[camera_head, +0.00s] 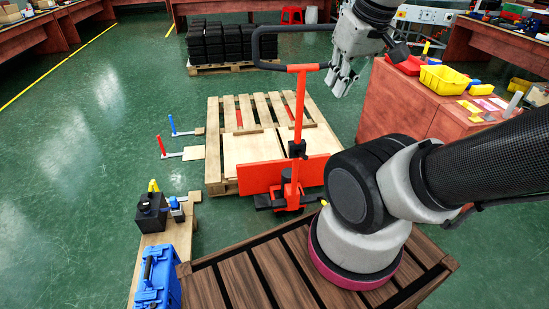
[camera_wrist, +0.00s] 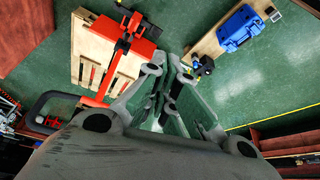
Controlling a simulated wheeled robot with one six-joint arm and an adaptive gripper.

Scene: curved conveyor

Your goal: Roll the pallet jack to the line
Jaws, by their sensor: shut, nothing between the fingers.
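The orange pallet jack (camera_head: 299,120) stands at the near side of a wooden pallet (camera_head: 215,140), its mast upright with a black loop handle (camera_head: 257,45) on top. A yellow floor line (camera_head: 60,66) runs at the left.
A stack of black crates (camera_head: 228,42) stands on a pallet behind. A red-brown workbench (camera_head: 405,105) with a yellow bin (camera_head: 444,79) is at the right. A blue case (camera_head: 160,278) and a black box (camera_head: 151,212) are on a board near left.

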